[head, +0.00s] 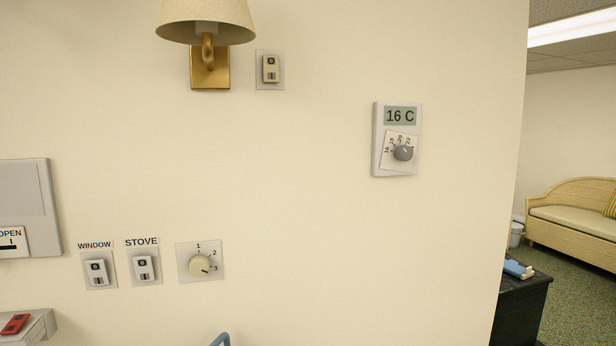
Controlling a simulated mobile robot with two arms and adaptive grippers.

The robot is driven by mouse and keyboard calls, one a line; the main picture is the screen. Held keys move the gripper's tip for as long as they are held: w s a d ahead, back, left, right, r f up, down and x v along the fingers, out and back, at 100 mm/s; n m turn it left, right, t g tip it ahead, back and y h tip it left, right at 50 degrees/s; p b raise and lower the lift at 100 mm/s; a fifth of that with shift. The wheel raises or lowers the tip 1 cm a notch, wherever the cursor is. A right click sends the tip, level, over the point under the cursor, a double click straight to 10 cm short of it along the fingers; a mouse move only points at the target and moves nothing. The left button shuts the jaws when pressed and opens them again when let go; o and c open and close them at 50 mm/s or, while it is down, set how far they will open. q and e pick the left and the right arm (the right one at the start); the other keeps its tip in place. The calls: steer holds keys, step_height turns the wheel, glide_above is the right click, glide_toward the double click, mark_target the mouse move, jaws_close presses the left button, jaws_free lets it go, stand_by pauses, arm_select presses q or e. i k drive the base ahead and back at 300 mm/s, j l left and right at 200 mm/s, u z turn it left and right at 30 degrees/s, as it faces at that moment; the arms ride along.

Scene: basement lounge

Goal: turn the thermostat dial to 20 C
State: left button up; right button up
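The thermostat (377,140) is a pale grey upright box on the cream wall, right of the middle in the head view. Its display (400,116) reads 16 C. Below the display is a round grey dial (403,153) on a white scale plate with markings that seem to run from 16 to 22. The dial's pointer is too small to read surely. Nothing touches the dial. Neither of my grippers is in view.
A wall lamp (207,20) and a small switch (270,69) are left of the thermostat. Lower left are the WINDOW switch (97,271), STOVE switch (144,267) and a numbered knob (200,265). The wall around the thermostat is bare. A dark cabinet (519,307) stands lower right.

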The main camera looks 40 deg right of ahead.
mark_target(403, 153)
steer(key=z, duration=1.6)
steer(key=i+j+z, duration=0.15)
steer(key=j+z, duration=0.1)
steer(key=j, duration=0.15)
